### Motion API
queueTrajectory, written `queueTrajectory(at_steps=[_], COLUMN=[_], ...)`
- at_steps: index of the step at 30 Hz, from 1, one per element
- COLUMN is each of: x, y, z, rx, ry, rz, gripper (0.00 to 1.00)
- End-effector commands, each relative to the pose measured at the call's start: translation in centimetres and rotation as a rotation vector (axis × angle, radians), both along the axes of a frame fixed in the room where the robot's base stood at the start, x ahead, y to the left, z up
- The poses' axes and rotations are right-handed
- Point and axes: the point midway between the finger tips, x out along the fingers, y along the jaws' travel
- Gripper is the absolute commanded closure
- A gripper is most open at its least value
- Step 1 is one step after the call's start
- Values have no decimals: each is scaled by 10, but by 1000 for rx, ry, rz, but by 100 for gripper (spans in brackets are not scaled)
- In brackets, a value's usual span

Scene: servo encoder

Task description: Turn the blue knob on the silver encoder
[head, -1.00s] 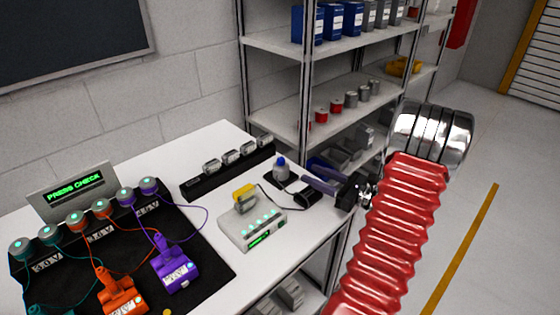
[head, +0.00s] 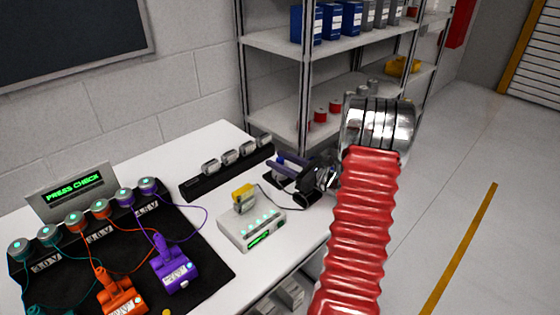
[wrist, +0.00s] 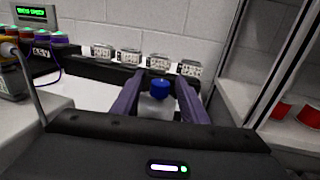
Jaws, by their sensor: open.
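The blue knob (wrist: 159,89) shows in the wrist view between the two purple fingers of my gripper (wrist: 159,79). The fingers are open, one on each side of the knob, with a visible gap to it. In the head view my gripper (head: 289,162) is over the encoder spot at the right back of the white table (head: 190,160). The fingers largely cover the knob and encoder there.
A black strip with several grey connectors (head: 230,157) lies just behind. A white box with a yellow plug (head: 252,228) stands in front, its cable running toward the encoder. Orange (head: 122,292) and purple (head: 176,270) devices lie left. Metal shelving (head: 275,118) stands close behind.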

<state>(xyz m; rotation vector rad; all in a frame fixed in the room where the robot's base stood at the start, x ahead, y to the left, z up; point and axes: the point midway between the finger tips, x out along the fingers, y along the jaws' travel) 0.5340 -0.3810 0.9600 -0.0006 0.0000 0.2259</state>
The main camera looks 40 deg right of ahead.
Motion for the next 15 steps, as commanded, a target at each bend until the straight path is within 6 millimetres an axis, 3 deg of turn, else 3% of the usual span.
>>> queueTrajectory(at_steps=[10,15], x=[4,4], y=[1,1], z=[0,0], rx=[1,1], ry=[0,0], rz=[0,0], gripper=[61,73])
